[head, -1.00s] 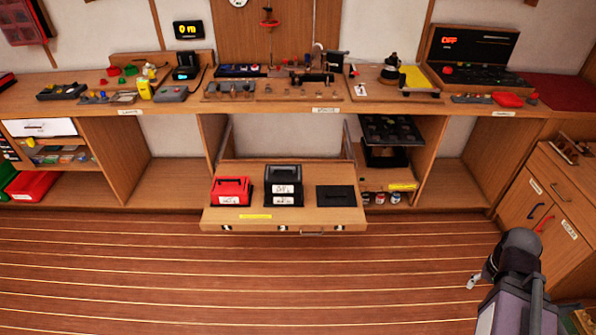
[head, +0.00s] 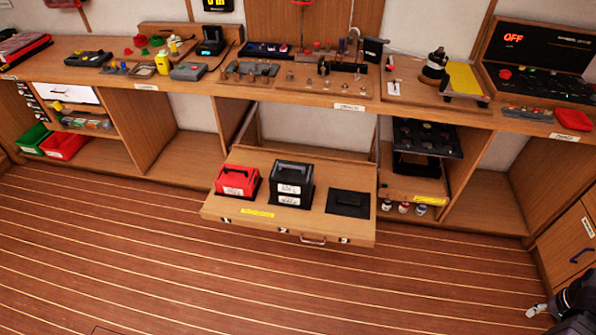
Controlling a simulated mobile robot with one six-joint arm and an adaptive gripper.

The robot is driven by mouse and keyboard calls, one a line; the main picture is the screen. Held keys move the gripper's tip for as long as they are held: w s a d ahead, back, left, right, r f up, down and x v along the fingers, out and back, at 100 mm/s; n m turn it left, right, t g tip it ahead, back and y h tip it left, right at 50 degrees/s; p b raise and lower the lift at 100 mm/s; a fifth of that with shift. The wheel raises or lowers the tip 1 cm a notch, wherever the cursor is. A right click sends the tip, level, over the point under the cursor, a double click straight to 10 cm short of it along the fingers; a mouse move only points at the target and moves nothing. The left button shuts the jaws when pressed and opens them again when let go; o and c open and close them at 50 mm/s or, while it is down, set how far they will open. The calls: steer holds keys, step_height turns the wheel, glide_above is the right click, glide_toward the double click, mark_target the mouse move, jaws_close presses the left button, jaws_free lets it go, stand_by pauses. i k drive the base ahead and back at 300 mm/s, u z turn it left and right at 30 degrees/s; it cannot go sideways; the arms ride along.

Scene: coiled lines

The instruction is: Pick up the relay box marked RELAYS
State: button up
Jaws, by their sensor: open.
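A red box (head: 238,181) with a white label sits at the left. Black boxes (head: 291,181), seemingly stacked, with two white labels on the front, stand in the middle. The labels are too small to read, so I cannot tell which is marked RELAYS. My gripper (head: 537,310) shows only as a small pale tip beside my dark arm at the lower right edge, well away from the drawer and holding nothing visible.
The long workbench (head: 440,113) above the drawer carries tools, trays and an open case (head: 535,62) reading OFF. A black shelf (head: 428,137) and small jars (head: 404,208) are right of the drawer. Green and red bins (head: 65,146) sit far left. The plank floor (head: 250,285) in front is clear.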

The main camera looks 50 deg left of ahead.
mark_target(287, 176)
steer(key=u, duration=0.3)
steer(key=i, duration=0.65)
steer(key=u, duration=0.8)
steer(key=i, duration=0.5)
steer(key=u, duration=0.35)
